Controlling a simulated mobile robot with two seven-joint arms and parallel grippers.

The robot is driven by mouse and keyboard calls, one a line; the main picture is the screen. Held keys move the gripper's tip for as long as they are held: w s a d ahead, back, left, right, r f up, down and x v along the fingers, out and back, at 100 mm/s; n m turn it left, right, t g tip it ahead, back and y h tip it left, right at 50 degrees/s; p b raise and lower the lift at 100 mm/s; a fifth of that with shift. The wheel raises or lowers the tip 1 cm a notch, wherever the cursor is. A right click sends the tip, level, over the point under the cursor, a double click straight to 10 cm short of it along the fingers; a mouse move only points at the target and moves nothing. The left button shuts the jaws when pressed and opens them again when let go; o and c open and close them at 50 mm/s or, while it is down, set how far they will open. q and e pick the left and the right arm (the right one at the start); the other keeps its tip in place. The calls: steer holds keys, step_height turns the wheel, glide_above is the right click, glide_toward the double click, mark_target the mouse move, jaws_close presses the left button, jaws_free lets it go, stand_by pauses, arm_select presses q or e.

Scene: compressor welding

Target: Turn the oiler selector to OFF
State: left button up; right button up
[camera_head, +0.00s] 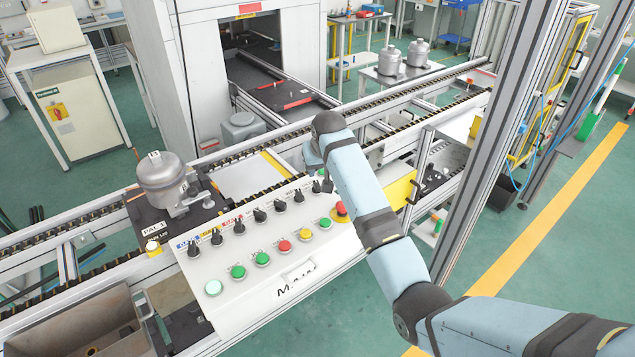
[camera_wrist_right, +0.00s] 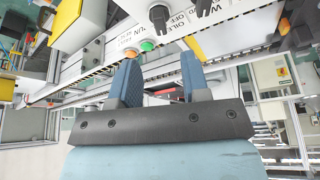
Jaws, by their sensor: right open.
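In the right wrist view a black selector knob (camera_wrist_right: 158,15) sits on the white panel beside lettering that reads OILER and OFF. Which way its pointer is turned is too small to tell. My right gripper (camera_wrist_right: 160,70) is open with nothing between its fingers, and the knob shows beyond the fingertips, apart from them. In the head view my right gripper (camera_head: 322,186) is over the far right end of the sloped control panel (camera_head: 245,307), partly hidden by my wrist. I cannot tell there which knob is the oiler selector. My left gripper is not in view.
A row of black selector knobs (camera_head: 238,225) runs along the panel, with coloured buttons (camera_head: 262,258) below. A red emergency stop (camera_head: 341,210) is close to my right forearm. A grey compressor (camera_head: 161,180) stands on the conveyor at the left. A metal post (camera_head: 482,125) rises at the right.

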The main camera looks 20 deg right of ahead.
mark_target(317, 184)
steer(key=x, duration=0.8)
steer(key=shift+w+f, duration=0.15)
steer(key=shift+f, duration=0.2)
jaws_close()
